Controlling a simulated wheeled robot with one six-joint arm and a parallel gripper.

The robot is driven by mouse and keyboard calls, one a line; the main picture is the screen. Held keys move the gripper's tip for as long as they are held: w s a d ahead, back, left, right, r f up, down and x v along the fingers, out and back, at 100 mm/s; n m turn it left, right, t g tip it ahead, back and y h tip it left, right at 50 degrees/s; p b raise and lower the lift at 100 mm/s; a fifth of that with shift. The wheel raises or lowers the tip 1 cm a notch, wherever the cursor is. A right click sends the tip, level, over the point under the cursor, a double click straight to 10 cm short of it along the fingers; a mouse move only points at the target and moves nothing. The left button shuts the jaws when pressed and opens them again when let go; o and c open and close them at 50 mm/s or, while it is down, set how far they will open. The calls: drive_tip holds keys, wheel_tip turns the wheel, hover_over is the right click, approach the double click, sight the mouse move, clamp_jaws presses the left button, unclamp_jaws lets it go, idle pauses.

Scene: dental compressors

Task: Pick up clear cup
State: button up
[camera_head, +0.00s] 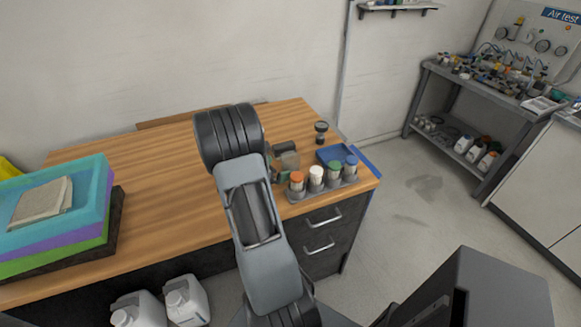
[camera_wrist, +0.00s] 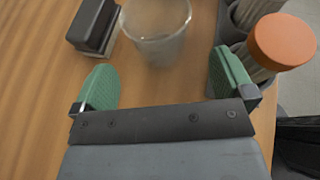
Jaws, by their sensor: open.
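The clear cup (camera_wrist: 157,45) stands on the wooden table in the wrist view, just beyond my gripper's fingertips and roughly centred between them. In the head view the clear cup (camera_head: 289,161) is small and partly blocked by my arm. My gripper (camera_wrist: 165,82) has green pads spread wide apart, with nothing between them. In the head view my gripper is mostly hidden behind my arm.
A dark block-like object (camera_wrist: 94,27) lies left of the cup. A rack (camera_head: 325,190) of bottles with coloured caps stands to the right; its orange-capped bottle (camera_wrist: 281,42) is close to my right finger. A blue tray (camera_head: 335,153) lies behind the rack.

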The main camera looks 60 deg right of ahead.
sight(283, 166)
drive_tip(key=shift+p+x, duration=0.5)
drive_tip(key=shift+x, duration=2.6)
drive_tip(key=c, duration=1)
drive_tip(key=shift+r, duration=0.15)
